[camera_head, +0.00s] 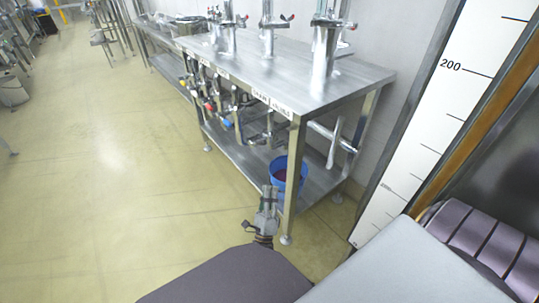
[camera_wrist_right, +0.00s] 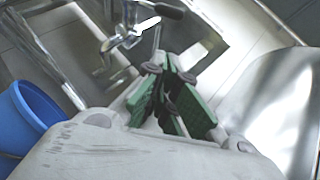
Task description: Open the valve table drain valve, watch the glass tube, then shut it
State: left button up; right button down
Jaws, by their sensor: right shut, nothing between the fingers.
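The steel valve table (camera_head: 300,80) stands in the upper middle of the head view. Several small valves (camera_head: 228,100) with red, yellow and blue handles hang beneath its front edge. I cannot tell which is the drain valve. My right gripper (camera_head: 270,190) is shut and empty, low near the table's front leg and the blue bucket (camera_head: 279,175). In the right wrist view its green-padded fingers (camera_wrist_right: 178,95) are together, apart from a metal valve fitting (camera_wrist_right: 125,40) with a dark lever (camera_wrist_right: 163,10). No glass tube is clearly identifiable. My left gripper is out of view.
The bucket stands on the table's lower shelf (camera_head: 245,150) and shows at left in the wrist view (camera_wrist_right: 25,115). Several upright taps (camera_head: 325,50) rise from the tabletop. A white scale board (camera_head: 440,110) marked 200 is at right.

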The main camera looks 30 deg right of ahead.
aim_at(259, 142)
pick_arm(q)
jog(key=shift+r, duration=0.1)
pick_arm(e)
jog(key=shift+r, duration=0.1)
pick_arm(q)
jog(key=shift+w+d+f+b, duration=0.1)
jog(key=shift+w+f+b, duration=0.05)
jog(key=shift+f+b, duration=0.35)
jog(key=shift+w+d+f+b, duration=0.15)
jog(key=shift+f+b, duration=0.15)
jog(key=shift+f, duration=0.25)
pick_arm(e)
jog(key=a+r+x, duration=0.1)
jog(key=a+x, duration=0.1)
jog(key=x, duration=1)
jog(key=shift+w+r, duration=0.4)
jog(key=shift+w, duration=0.15)
pick_arm(q)
jog(key=shift+s+a+r, duration=0.1)
jog(key=shift+s+r, duration=0.05)
jog(key=shift+s, duration=0.05)
jog(key=shift+s+r+p, duration=0.3)
jog(key=shift+s+p, duration=0.1)
jog(key=shift+p, duration=0.3)
pick_arm(e)
jog(key=shift+r+n+y, duration=0.2)
jog(key=shift+n+y, duration=0.1)
pick_arm(q)
jog(key=shift+r, duration=0.1)
